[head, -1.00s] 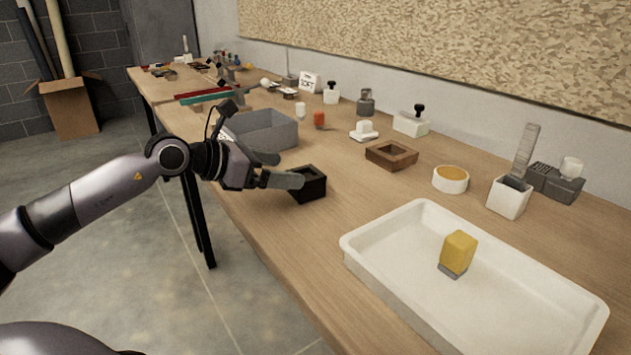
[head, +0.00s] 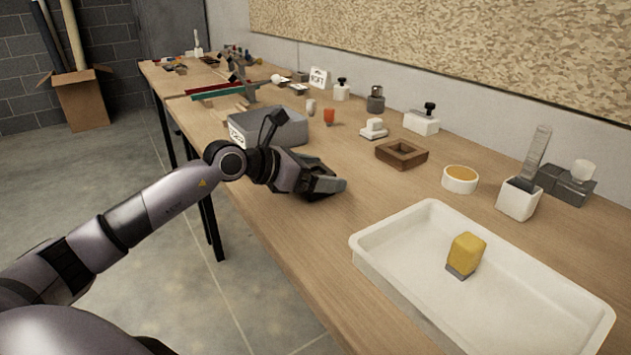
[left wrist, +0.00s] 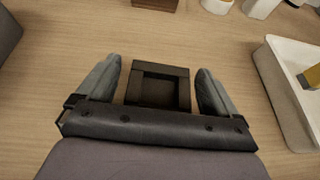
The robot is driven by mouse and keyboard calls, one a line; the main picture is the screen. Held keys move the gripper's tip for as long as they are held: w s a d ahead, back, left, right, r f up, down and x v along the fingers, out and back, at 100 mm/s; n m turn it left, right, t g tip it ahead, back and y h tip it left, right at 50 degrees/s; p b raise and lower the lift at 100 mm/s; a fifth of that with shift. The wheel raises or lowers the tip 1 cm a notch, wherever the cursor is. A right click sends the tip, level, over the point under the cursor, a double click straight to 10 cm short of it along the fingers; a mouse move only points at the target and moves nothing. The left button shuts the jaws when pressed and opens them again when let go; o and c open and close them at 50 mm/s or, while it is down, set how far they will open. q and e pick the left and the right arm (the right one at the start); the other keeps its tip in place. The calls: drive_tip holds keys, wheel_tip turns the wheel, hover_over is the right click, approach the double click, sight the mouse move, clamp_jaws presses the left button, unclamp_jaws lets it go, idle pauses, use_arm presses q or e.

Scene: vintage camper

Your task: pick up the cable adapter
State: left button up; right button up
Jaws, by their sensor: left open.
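A small dark square block with a hollow (left wrist: 158,92), which I take to be the cable adapter, lies on the wooden table. In the left wrist view it sits between the two open fingers of my left gripper (left wrist: 158,72), with a gap on both sides. In the head view my left gripper (head: 332,174) is low over the table's near part and hides most of the dark block (head: 318,194). My right gripper is not in view.
A white tray (head: 395,222) holding a yellow block with a grey base (head: 466,252) stands to the right. A grey bin (head: 285,130) stands behind my gripper. A brown wooden square frame (head: 402,154) and a white round dish (head: 460,180) lie farther back.

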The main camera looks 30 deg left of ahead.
use_arm(q)
drive_tip(key=c, duration=1.2)
drive_tip(key=shift+c, duration=0.2)
drive_tip(key=shift+r, duration=0.2)
